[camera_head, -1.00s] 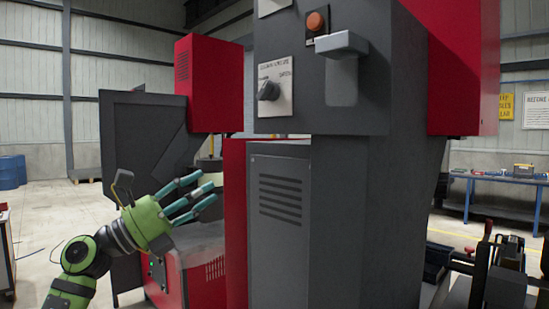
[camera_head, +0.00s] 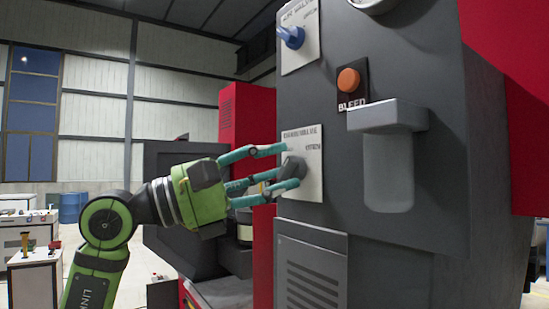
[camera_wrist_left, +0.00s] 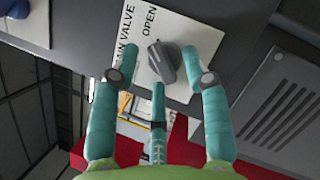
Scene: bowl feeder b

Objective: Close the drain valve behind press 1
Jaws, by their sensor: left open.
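The drain valve knob (camera_head: 293,167) is dark grey and sits on a white label plate (camera_head: 312,187) on the grey press cabinet. In the left wrist view the knob (camera_wrist_left: 162,63) is beside the printed words "VALVE" and "OPEN". My left gripper (camera_head: 286,169) is open, with its teal fingers reaching to the plate around the knob. In the left wrist view the left gripper (camera_wrist_left: 160,62) has one finger on each side of the knob and a third below it. I cannot tell whether any finger touches it. My right gripper is not in view.
A blue knob (camera_head: 292,37) on another white plate is above. An orange button (camera_head: 348,79) marked "BLEED" and a grey protruding housing (camera_head: 388,117) are to the right. A vented panel (camera_head: 312,275) is below. A red machine part (camera_head: 247,115) stands behind the arm.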

